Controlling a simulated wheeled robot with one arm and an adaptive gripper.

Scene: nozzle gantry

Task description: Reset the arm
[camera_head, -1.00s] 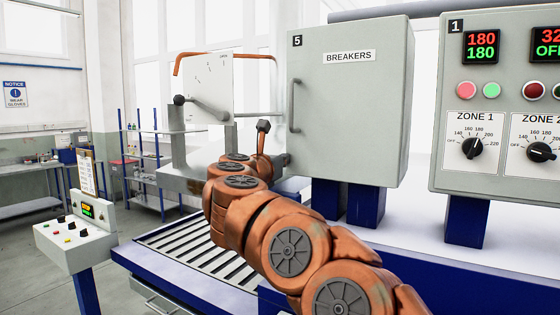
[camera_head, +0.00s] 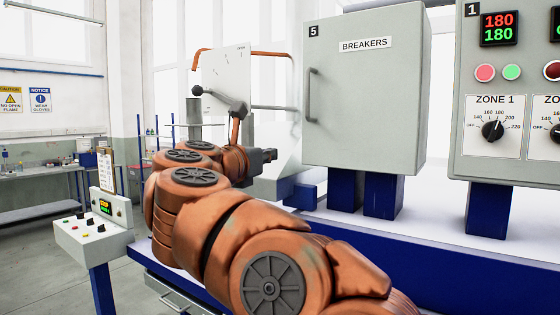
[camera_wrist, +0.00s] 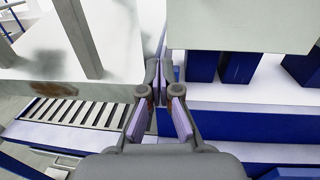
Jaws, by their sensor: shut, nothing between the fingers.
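My orange arm reaches up from the bottom of the head view, bent, with my gripper (camera_head: 270,155) at its far end. The gripper points right, in front of the pale machine part left of the breakers cabinet (camera_head: 365,95). In the wrist view my gripper (camera_wrist: 160,72) has its two fingertips together with nothing between them. It hangs over the seam between the pale machine at left and the white and blue bench at right. Nothing touches the fingers in view.
The zone control panel (camera_head: 500,140) stands at the right. A small button console (camera_head: 95,235) on a blue post is at the lower left. A lever (camera_head: 220,101) with a dark knob sticks out beside a white plate. The slatted conveyor (camera_wrist: 70,113) lies below left.

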